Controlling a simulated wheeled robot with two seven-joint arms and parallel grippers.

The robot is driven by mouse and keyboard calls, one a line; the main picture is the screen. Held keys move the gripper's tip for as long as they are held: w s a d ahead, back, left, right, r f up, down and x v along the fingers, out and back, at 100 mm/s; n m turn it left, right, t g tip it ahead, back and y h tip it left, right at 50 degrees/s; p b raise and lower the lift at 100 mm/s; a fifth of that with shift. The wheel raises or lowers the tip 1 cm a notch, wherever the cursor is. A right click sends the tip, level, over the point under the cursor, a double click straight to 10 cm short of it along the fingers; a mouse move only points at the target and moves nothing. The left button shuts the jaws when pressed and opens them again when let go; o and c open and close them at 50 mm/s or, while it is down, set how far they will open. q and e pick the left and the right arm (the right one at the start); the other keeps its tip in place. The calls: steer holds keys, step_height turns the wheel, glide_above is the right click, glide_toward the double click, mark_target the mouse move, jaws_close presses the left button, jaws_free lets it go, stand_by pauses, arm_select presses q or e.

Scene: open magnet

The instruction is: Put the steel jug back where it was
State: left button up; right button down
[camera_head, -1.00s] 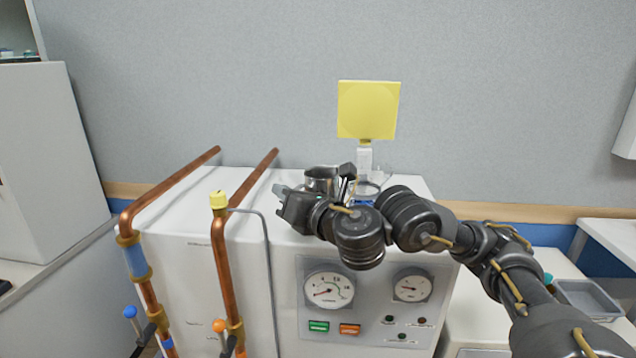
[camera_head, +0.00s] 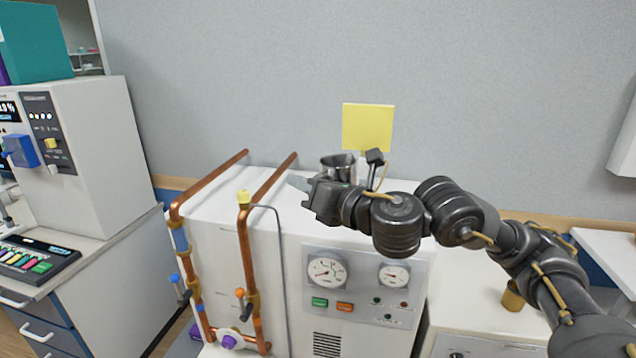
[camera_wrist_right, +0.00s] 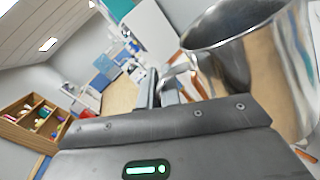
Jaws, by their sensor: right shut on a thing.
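The steel jug (camera_head: 338,161) shows behind my right gripper in the head view, above the top of the white machine (camera_head: 215,205). It also shows large at the right of the right wrist view (camera_wrist_right: 262,65), where its rim and side are clear. My right gripper (camera_head: 312,190) is shut on the jug's handle; in the wrist view the fingers (camera_wrist_right: 165,88) meet at the handle beside the jug. The jug's base is hidden by my gripper, so I cannot tell whether it touches the machine top. My left gripper is not in view.
Copper pipes (camera_head: 205,185) run over the machine's left side. A yellow square panel (camera_head: 367,127) stands behind the jug. A bench with an instrument (camera_head: 85,150) and keypad (camera_head: 35,262) is at left. A brass-coloured cup (camera_head: 513,296) stands on the right-hand cabinet.

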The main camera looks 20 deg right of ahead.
steer(key=shift+s+a+f+n+g+y+p, duration=0.8)
steer(key=shift+s+a+n+g+y+p, duration=0.65)
steer(key=shift+a+y, duration=0.6)
arm_select(q)
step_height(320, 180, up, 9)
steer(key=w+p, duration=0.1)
steer(key=p, duration=0.4)
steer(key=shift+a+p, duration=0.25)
steer(key=shift+p, duration=0.1)
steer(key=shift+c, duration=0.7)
arm_select(e)
steer(key=s+d+f+t+h, duration=0.1)
steer(key=s+d+f, duration=0.2)
steer(key=f, duration=0.4)
steer(key=s+d+f+m+t+h, duration=0.1)
steer(key=s+d+f, duration=0.2)
steer(key=f, duration=0.5)
steer(key=shift+s+f, duration=0.2)
steer(key=shift+s, duration=0.65)
